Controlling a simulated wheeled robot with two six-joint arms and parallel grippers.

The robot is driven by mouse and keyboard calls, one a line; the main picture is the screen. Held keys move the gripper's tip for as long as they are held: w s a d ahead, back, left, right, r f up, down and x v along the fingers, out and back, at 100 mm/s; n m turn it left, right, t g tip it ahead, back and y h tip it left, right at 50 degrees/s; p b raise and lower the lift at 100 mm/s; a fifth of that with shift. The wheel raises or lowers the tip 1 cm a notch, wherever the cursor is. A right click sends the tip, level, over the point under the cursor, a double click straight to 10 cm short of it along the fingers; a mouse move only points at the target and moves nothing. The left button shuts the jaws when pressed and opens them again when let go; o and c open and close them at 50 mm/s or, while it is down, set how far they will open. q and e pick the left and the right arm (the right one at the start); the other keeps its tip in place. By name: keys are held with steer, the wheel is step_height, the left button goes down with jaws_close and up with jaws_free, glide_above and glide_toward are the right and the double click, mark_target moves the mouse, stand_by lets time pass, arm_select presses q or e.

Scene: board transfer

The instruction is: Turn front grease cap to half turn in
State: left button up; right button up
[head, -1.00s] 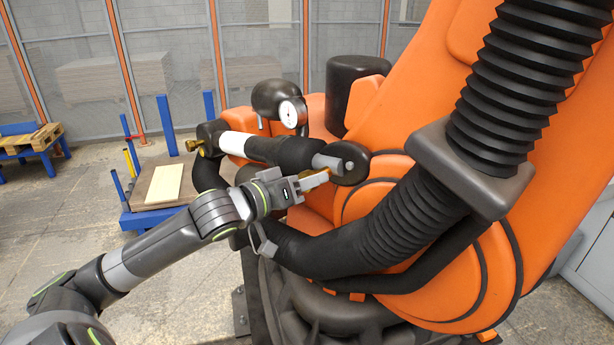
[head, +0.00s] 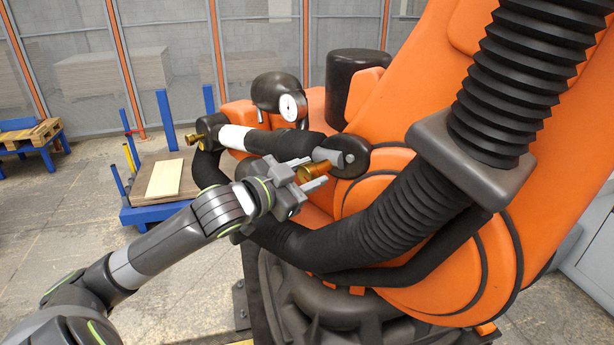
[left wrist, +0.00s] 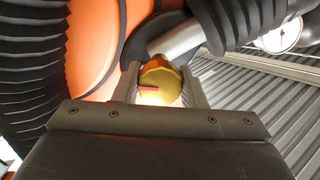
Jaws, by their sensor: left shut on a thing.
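The front grease cap (head: 312,171) is a brass-coloured cap near the end of the black and white cylinder, in the middle of the head view. My left gripper (head: 314,177) is shut on it, with one finger on each side. In the left wrist view the cap (left wrist: 160,84) sits between the two fingers of the gripper (left wrist: 166,86). A red mark shows on the left part of its face. A second brass fitting (head: 196,138) is at the far end of the cylinder. My right gripper is not in view.
A large orange robot arm (head: 400,110) with a thick black ribbed hose (head: 400,215) stands close on the right of my gripper. A dial gauge (head: 288,107) is just behind. A blue-framed cart (head: 150,214) and open floor are to the left.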

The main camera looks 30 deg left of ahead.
arm_select(q)
steer(key=m+b, duration=0.1)
steer(key=m, duration=0.2)
steer(key=m+b, duration=0.1)
steer(key=m, duration=0.2)
steer(key=shift+f+t+y, duration=0.1)
steer(key=shift+t+y, duration=0.2)
steer(key=m+b, duration=0.2)
steer(key=m, duration=0.2)
steer(key=shift+m+b, duration=0.45)
steer(key=shift+m, duration=0.65)
steer(key=o, duration=1)
steer(key=shift+w, duration=0.1)
